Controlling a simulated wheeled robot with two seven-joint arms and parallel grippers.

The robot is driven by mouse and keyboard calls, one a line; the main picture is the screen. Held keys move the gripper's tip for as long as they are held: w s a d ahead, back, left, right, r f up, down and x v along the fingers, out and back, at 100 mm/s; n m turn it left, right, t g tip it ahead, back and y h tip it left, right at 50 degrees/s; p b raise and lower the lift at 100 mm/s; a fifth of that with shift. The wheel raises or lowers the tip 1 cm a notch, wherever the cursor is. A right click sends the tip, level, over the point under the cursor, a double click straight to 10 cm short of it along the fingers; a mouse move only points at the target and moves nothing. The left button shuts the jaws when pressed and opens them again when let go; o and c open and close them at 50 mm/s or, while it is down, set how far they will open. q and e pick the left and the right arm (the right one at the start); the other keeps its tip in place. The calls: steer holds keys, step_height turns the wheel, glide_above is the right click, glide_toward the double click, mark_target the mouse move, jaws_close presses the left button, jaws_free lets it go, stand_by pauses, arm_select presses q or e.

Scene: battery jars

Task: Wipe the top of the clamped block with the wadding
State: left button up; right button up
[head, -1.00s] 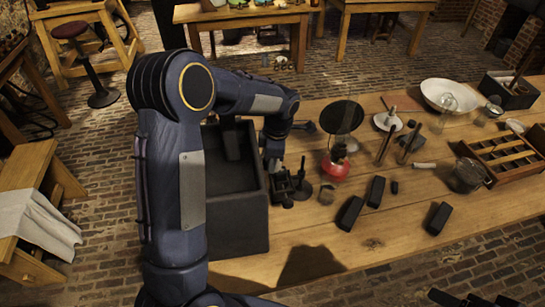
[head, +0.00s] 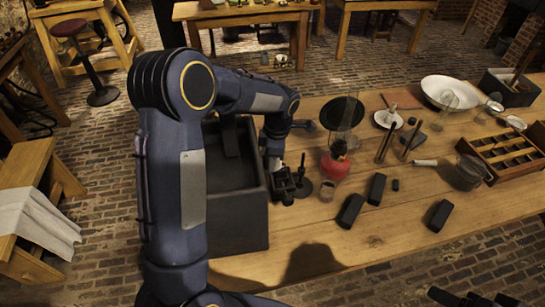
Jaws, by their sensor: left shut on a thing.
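My left gripper (head: 285,188) is low over the table, just right of a large black box. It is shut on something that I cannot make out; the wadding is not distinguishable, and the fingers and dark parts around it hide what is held. Dark upright parts of a small stand (head: 303,178) are close beside the gripper. I cannot tell the clamped block apart from the dark shapes there, nor whether the gripper touches it. Dark parts at the bottom edge (head: 475,299) look like my right gripper, cut off by the frame.
The black box (head: 258,232) stands left of my left gripper. A red-based flask (head: 335,167) and a small cup (head: 327,190) are to the right. Black blocks (head: 350,211) lie near the front. A slotted wooden tray (head: 510,152) is at right.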

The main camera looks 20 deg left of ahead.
mark_target(284, 165)
arm_select(q)
steer(key=shift+f+b, duration=0.35)
steer(key=shift+f, duration=0.15)
steer(key=shift+d, duration=0.1)
steer(key=shift+w+d+r, duration=0.2)
steer(key=shift+w+d, duration=0.95)
steer(key=shift+d, duration=0.3)
steer(key=shift+f, duration=0.2)
steer(key=shift+s+a+f+b, duration=0.15)
steer(key=shift+s+a+b, duration=0.2)
steer(key=shift+s+a, duration=0.35)
steer(key=shift+s+a+f+b, duration=0.1)
steer(key=shift+s+a+b, duration=0.35)
steer(key=shift+a, duration=0.35)
steer(key=shift+s+a, duration=0.15)
steer(key=shift+s, duration=0.05)
steer(key=shift+c, duration=0.4)
steer(key=shift+w+r+p, duration=0.1)
steer(key=shift+r+p, duration=2.05)
steer(key=shift+r, duration=1)
